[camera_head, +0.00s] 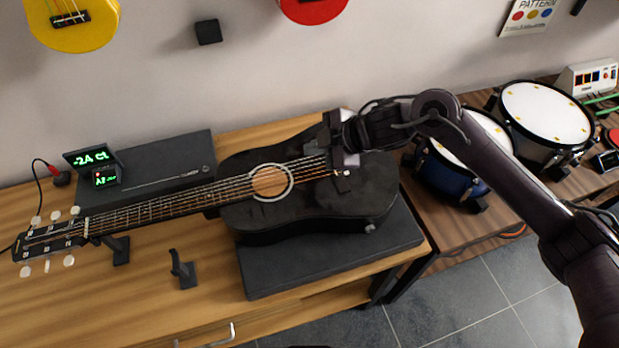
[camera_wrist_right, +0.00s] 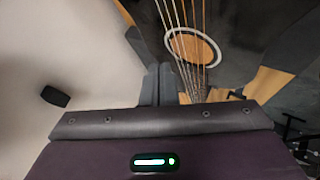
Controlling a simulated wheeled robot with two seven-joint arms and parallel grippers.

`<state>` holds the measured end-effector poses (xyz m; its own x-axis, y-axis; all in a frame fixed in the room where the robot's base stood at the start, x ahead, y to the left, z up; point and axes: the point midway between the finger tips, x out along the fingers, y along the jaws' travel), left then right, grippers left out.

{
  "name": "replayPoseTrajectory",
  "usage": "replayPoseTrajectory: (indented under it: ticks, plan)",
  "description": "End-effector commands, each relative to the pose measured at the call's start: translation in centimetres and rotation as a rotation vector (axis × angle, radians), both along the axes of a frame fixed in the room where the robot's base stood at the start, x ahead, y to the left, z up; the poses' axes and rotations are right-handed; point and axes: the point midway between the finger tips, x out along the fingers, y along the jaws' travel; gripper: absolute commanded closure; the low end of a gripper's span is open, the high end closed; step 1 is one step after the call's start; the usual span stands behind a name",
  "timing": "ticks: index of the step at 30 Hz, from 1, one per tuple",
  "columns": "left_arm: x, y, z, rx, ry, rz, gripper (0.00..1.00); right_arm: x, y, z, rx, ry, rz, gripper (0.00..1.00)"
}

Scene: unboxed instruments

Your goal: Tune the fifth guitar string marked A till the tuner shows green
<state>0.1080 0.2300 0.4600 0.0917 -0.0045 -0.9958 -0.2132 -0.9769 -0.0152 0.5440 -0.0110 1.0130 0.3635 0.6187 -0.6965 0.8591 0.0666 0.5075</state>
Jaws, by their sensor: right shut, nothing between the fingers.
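The black acoustic guitar (camera_head: 340,205) lies face up on dark supports, its neck pointing left. Its headstock (camera_head: 48,240) has pale tuning pegs (camera_head: 69,261) along both edges; string letters are too small to read. The strings run over the sound hole (camera_head: 270,182), also seen in the right wrist view (camera_wrist_right: 193,48). The tuner (camera_head: 93,160) stands behind the neck with green digits, roughly "-24 ct", and a smaller lower readout. My right gripper (camera_head: 341,166) is shut and empty at the strings near the bridge; contact is unclear. My left gripper is not in view.
Blue (camera_head: 455,165) and white (camera_head: 545,113) drums stand on the right table. A small dark stand (camera_head: 183,268) sits in front of the neck. A black block (camera_head: 208,31) is on the wall. The table's front left is mostly clear.

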Motion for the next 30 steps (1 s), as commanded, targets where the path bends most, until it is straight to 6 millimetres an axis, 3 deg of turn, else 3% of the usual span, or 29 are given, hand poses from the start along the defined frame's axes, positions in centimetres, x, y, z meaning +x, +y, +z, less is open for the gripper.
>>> replayPoseTrajectory:
  ticks: [1, 6, 11, 30]
  plan:
    - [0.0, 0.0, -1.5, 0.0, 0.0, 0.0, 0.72, 0.0, 0.0, -1.5, 0.0, 0.001, 0.001, 1.0]
    - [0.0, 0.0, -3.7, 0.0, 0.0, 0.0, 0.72, 0.0, 0.0, -4.0, -0.001, 0.0, -0.001, 1.0]
    - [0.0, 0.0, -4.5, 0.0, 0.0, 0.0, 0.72, 0.0, 0.0, -5.4, 0.0, 0.001, 0.001, 1.0]
    - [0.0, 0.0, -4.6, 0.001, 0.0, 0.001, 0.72, 0.0, 0.0, -5.7, 0.0, 0.0, 0.0, 1.0]
